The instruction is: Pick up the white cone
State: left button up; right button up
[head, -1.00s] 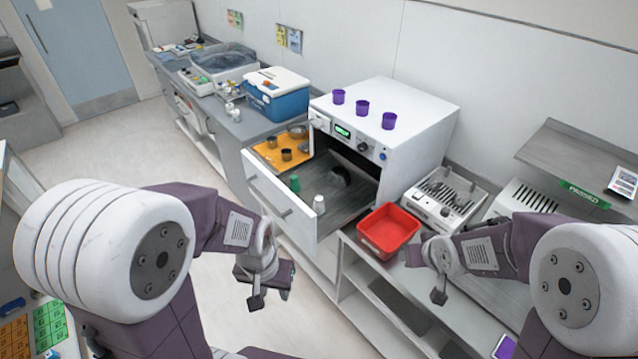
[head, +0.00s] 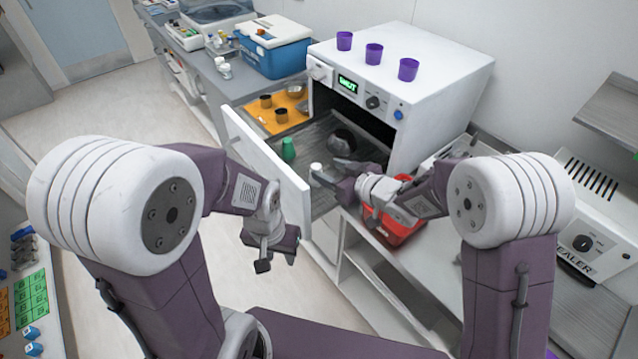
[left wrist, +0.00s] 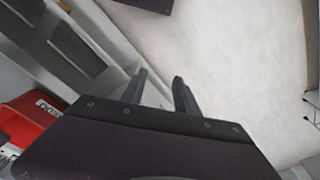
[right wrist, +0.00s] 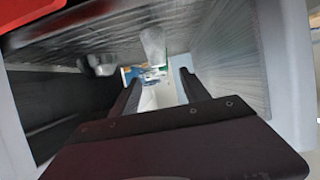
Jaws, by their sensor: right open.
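The white cone (head: 316,169) stands in the open drawer, near its front panel (head: 268,168). It also shows in the right wrist view (right wrist: 153,46), ahead of the fingers and a little above the gap between them. My right gripper (head: 328,172) is open and empty, close to the cone on its right side; in the head view the fingers partly cover the cone. The fingers show apart in the right wrist view (right wrist: 160,90). A green cone (head: 288,149) stands behind the white one. My left gripper (head: 277,262) is open and empty, outside the drawer in front of its panel.
A red bin (head: 402,232) stands right of the drawer, under my right arm. A round metal object (right wrist: 101,64) lies deeper in the drawer. An orange mat (head: 262,120) with dark cups is beyond. Purple cups (head: 374,54) stand on the white machine (head: 440,65).

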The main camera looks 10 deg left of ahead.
aim_at(320, 168)
jog(key=shift+w+a+f, duration=0.1)
jog(key=shift+w+f, duration=0.15)
jog(key=shift+f, duration=0.35)
jog(key=shift+w+a+f, duration=0.1)
jog(key=shift+w+f, duration=0.15)
jog(key=shift+f, duration=0.3)
jog(key=shift+w, duration=0.25)
jog(key=shift+a+r, duration=0.1)
jog(key=shift+r, duration=0.05)
jog(key=shift+w+a+f, duration=0.2)
jog(key=shift+w+a, duration=0.05)
jog(key=shift+a, duration=0.4)
jog(key=shift+w+a+f, duration=0.2)
jog(key=shift+a, duration=0.4)
jog(key=shift+w+a+f, duration=0.25)
jog(key=shift+w+f, duration=0.05)
jog(key=shift+w, duration=0.2)
jog(key=p+x, duration=0.1)
jog(key=x, duration=0.2)
jog(key=shift+a+f, duration=0.1)
jog(key=shift+a, duration=0.35)
jog(key=shift+w+a+f, duration=0.2)
jog(key=shift+w+a, duration=0.1)
jog(key=shift+w, duration=0.1)
jog(key=shift+s+d, duration=0.1)
jog(key=c, duration=0.9)
pick_arm(q)
jog(key=shift+w+f, duration=0.4)
pick_arm(e)
grip_shut()
